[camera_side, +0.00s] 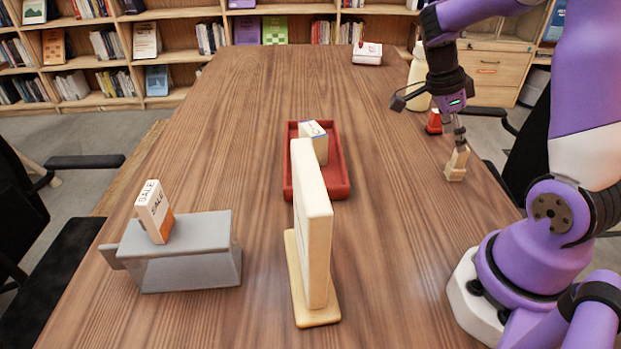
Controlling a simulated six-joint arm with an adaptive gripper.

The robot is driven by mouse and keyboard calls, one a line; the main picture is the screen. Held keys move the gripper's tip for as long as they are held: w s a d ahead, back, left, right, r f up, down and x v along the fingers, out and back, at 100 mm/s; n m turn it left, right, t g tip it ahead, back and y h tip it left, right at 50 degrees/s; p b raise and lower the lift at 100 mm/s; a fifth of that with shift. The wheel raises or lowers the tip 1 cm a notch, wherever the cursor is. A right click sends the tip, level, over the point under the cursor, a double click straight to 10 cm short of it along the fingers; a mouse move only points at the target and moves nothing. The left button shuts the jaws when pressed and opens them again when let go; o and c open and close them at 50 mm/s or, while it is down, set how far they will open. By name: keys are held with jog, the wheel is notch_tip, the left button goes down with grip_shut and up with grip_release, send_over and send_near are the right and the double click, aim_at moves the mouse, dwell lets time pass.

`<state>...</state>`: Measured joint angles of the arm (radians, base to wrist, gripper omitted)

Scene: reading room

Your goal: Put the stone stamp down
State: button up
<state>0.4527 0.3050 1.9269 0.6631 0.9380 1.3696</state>
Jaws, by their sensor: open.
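The stone stamp (456,166) is a small beige block with a narrower upper part. It stands upright on the wooden table near the right edge. My gripper (460,142) points down at the top of the stamp, with its fingertips at or beside the upper part. The jaws are open. The view is too small to tell whether a finger touches the stamp.
A red tray (340,186) holding a white box (316,145) is mid-table. A cream upright panel (315,230) stands in front of it. A grey stand (190,265) with a small box (155,212) is at left. A red-orange object (434,122) is behind the stamp.

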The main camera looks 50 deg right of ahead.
jog(key=w+a+r+n+t, duration=0.3)
jog(key=a+r+n+t, duration=0.1)
jog(key=a+r+n, duration=0.4)
jog(key=s+a+n+t+y, duration=0.2)
jog(key=a+n+t+y, duration=0.1)
jog(key=a+n, duration=1)
jog(key=n+t, duration=0.1)
jog(key=n, duration=0.5)
jog(key=shift+s+r+t, duration=0.35)
jog(key=shift+r+t, duration=0.05)
jog(key=shift+a, duration=0.1)
